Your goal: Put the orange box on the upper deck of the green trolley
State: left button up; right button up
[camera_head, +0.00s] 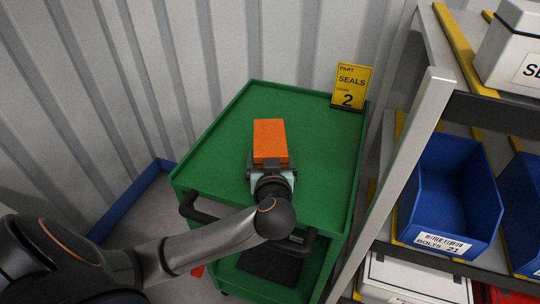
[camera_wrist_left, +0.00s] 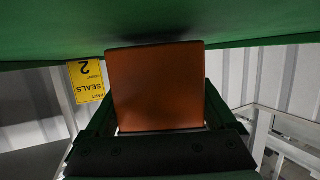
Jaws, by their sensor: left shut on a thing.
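The orange box (camera_head: 269,138) is over the middle of the green trolley's upper deck (camera_head: 318,150) in the head view. My left gripper (camera_head: 270,165) reaches in over the trolley's near edge and is shut on the box's near end. In the left wrist view the box (camera_wrist_left: 155,88) fills the space between my gripper's fingers (camera_wrist_left: 160,135), with the green deck (camera_wrist_left: 240,22) along the top of the picture. A dark shadow lies on the deck beside the box; I cannot tell whether they touch. My right gripper is not in view.
A yellow "SEALS 2" sign (camera_head: 351,87) stands at the deck's far right corner. The trolley's dark handle (camera_head: 192,208) is at the near side. A shelf rack with a blue bin (camera_head: 448,195) is close on the right. The deck around the box is clear.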

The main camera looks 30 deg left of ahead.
pick_arm(q)
jog(key=shift+f, duration=0.5)
jog(key=o, duration=1.5)
jog(key=shift+o, duration=0.3)
jog(key=shift+d+f, duration=0.1)
